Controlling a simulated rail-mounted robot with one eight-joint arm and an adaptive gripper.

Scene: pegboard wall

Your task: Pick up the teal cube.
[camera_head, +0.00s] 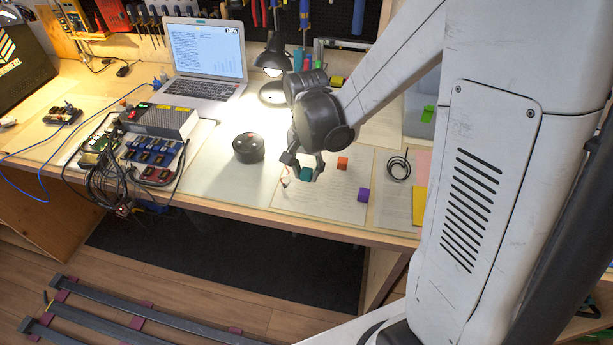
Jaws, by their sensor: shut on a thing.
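The teal cube (306,174) is between the fingers of my gripper (303,172), above the pale sheet (320,205) on the workbench. The fingers are shut on it. I cannot tell from this view whether the cube touches the sheet. An orange cube (342,163) sits just right of and behind my gripper. A purple cube (363,195) sits to the right and nearer the bench's front edge.
A round black device (248,147) stands left of my gripper. A black lamp (272,68) and a laptop (205,60) are behind. A black coil (397,168) lies to the right. Cabled electronics (150,145) fill the left side. The bench's front edge (300,228) is close.

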